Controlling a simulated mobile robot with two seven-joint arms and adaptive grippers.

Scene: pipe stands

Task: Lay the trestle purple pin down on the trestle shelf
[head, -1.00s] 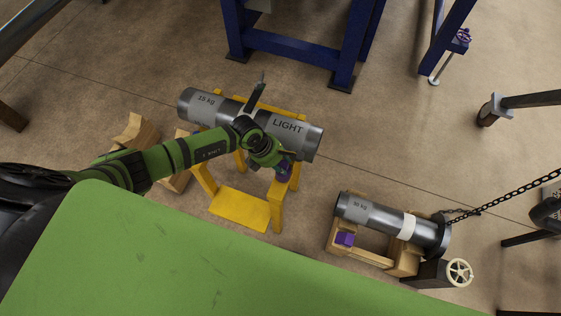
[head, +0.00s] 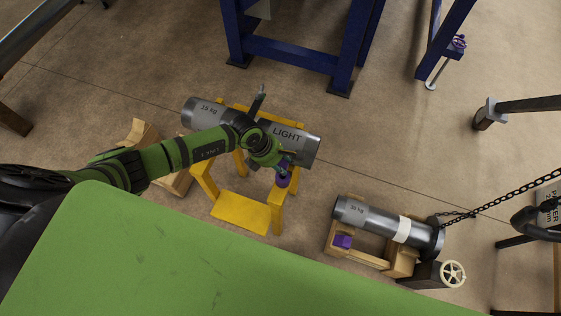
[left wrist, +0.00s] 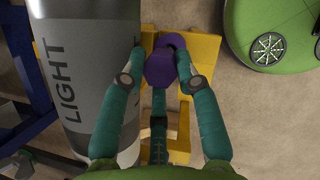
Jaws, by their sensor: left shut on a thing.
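The purple pin (head: 283,181) is at the front right post of the yellow trestle (head: 277,212). In the left wrist view the pin (left wrist: 159,72) sits between the two teal fingers. My left gripper (head: 284,164) is shut on it. I cannot tell whether the pin is still in the post or just clear of it. The trestle shelf (head: 240,212) is a flat yellow board low between the legs, bare on top. A grey pipe marked LIGHT (head: 293,140) lies across the trestle top, beside my gripper. My right gripper is not in view.
A second pipe (head: 375,216) lies on a wooden cradle (head: 374,258) with a purple block (head: 343,241) and a chain. A blue frame (head: 290,50) stands behind the trestle. A green surface (head: 180,260) fills the foreground. Wooden blocks (head: 143,133) lie left of the trestle.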

